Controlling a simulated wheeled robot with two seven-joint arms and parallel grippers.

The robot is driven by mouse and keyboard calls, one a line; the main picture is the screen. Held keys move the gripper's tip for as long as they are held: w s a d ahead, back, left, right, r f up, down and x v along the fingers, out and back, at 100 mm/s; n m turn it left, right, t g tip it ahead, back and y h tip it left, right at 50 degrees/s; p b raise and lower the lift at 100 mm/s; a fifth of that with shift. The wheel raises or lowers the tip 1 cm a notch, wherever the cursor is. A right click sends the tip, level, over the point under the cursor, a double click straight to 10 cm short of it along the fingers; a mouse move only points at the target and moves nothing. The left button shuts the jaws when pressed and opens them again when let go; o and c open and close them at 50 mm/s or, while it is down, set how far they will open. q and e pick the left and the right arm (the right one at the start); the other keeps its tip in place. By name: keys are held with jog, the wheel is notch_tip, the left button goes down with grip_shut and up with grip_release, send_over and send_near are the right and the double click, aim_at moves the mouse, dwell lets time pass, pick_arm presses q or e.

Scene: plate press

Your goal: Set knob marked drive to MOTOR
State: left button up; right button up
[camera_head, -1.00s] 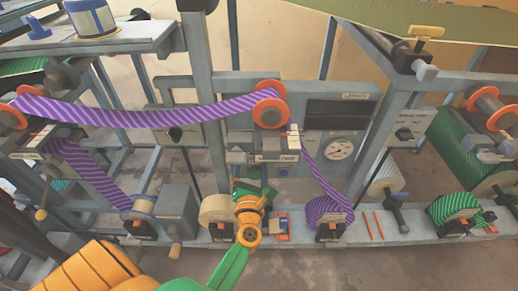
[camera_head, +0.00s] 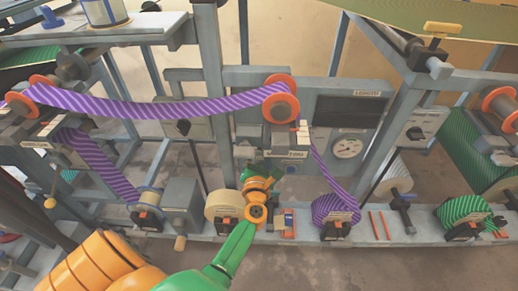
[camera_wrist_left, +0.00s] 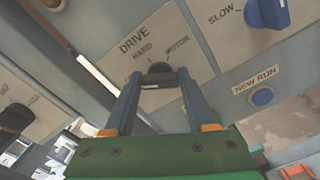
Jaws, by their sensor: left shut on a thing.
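The black drive knob (camera_wrist_left: 158,72) sits on a pale plate marked DRIVE in the left wrist view. The HAND label is above-left of the knob and the MOTOR label above-right; another label at its left is partly covered. My left gripper (camera_wrist_left: 157,82) has its two blue-grey fingers on either side of the knob, shut on it. Which label the knob points to I cannot tell. In the head view my left gripper (camera_head: 258,170) reaches up to the machine's front under the middle panel, and its wrist hides the knob. My right gripper is not in view.
A dark knob (camera_wrist_left: 15,118) is at the left. In the head view, a cream roll (camera_head: 224,205) and a purple striped roll (camera_head: 336,212) flank my wrist.

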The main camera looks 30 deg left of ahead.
pick_arm(q)
jog(key=shift+m, duration=0.3)
jog(key=m+p, duration=0.1)
jog(key=m, duration=0.4)
jog(key=shift+d+p, duration=0.1)
jog(key=shift+p, duration=0.3)
jog(key=m+p, duration=0.1)
jog(key=m, duration=0.5)
jog(key=shift+f+p, duration=0.1)
jog(key=shift+p, duration=0.3)
jog(key=m+p, duration=0.1)
jog(key=m, duration=0.5)
jog(key=shift+f+m, duration=0.15)
jog(key=shift+m, duration=0.25)
jog(key=m+p, duration=0.1)
jog(key=m, duration=0.4)
jog(key=shift+f, duration=0.15)
jog(key=shift+m, duration=0.3)
jog(key=o, duration=1.4)
jog(key=shift+c, duration=0.2)
